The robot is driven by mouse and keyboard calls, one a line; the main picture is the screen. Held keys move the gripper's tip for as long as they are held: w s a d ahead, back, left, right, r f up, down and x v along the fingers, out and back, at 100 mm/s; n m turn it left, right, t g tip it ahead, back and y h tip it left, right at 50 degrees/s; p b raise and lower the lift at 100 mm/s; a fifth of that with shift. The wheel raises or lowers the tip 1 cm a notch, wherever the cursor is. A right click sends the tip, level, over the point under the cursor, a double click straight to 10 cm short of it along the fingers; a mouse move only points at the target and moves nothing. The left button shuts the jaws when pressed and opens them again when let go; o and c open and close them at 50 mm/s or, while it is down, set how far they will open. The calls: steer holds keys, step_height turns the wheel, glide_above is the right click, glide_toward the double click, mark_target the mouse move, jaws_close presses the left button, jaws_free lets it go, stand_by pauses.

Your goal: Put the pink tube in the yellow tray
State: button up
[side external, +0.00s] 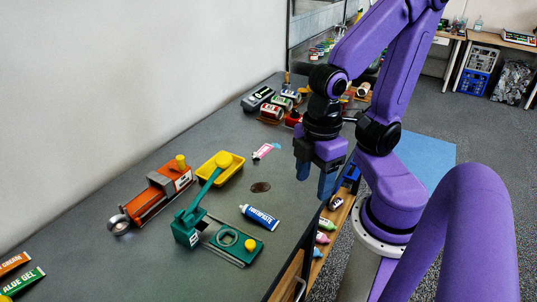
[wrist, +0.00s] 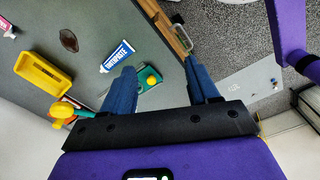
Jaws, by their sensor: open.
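My gripper (side external: 326,184) points down near the table's right edge, to the right of the tube and tray. In the wrist view (wrist: 160,66) its blue fingers are apart with nothing held.
A green device (side external: 187,233) with a yellow-knobbed lever (side external: 207,185) stands before the tray, the knob overlapping it in view. A blue toothpaste tube (side external: 260,217), a dark stain (side external: 260,187) and an orange device (side external: 158,194) are nearby. Several small devices (side external: 280,103) stand farther back.

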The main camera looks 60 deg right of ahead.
steer(key=w+n+h, duration=0.1)
steer(key=w, duration=0.9)
steer(key=n+h, duration=0.4)
glide_above(255, 153)
steer(key=a, duration=0.3)
step_height(255, 153, down, 13)
steer(key=shift+d+f, duration=0.1)
steer(key=shift+d, duration=0.05)
steer(key=shift+x, duration=2.6)
steer(key=shift+d, duration=0.2)
steer(key=c, duration=0.9)
